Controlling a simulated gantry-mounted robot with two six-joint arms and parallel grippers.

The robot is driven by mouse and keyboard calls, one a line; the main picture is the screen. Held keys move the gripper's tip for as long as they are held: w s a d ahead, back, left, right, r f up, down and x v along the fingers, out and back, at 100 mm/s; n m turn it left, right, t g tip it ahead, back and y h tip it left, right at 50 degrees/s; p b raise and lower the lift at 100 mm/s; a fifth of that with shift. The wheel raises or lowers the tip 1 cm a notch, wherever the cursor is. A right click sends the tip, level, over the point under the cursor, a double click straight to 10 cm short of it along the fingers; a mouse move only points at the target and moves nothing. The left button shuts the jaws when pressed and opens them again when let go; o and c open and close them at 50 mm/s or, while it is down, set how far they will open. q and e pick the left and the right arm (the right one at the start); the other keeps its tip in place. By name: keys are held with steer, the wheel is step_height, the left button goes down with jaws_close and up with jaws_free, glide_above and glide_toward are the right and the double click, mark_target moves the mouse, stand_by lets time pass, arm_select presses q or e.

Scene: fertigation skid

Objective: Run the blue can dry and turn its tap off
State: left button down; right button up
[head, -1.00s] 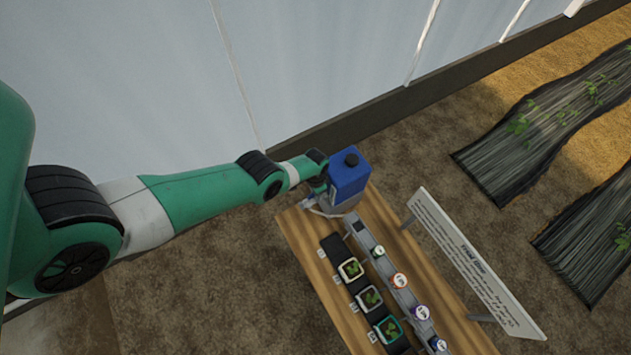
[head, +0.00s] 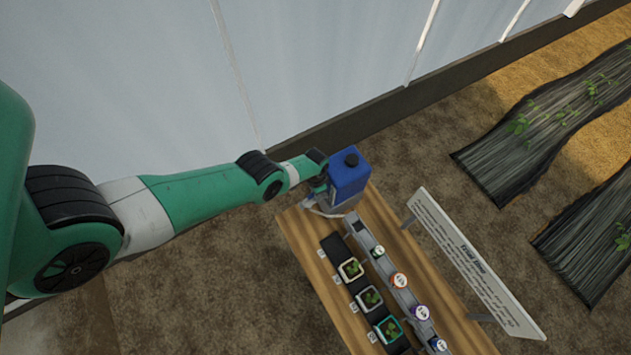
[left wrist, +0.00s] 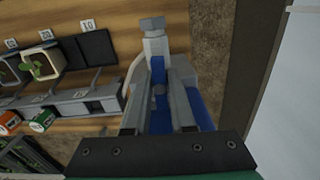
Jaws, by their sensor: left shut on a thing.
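The blue can (head: 349,180), with a black cap on top, stands upright on a grey stand at the far left end of the wooden bench. My left gripper (head: 318,188) is at its left side, partly hidden by my arm. The can's level and any flow cannot be seen. My right gripper is not in view.
Potted seedlings in square cups (head: 389,329) stand on a black strip. Beside it a grey rail (head: 378,259) carries several round coloured caps. A white sign (head: 475,262) stands along the bench's right edge. A pale wall (head: 330,70) rises behind the can.

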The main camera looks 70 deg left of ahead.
arm_select(q)
steer(key=m, duration=1.3)
steer(key=shift+s+f, duration=0.1)
steer(key=shift+s, duration=0.05)
steer(key=m, duration=0.6)
steer(key=c, duration=0.7)
jaws_free()
steer(key=shift+f, duration=0.1)
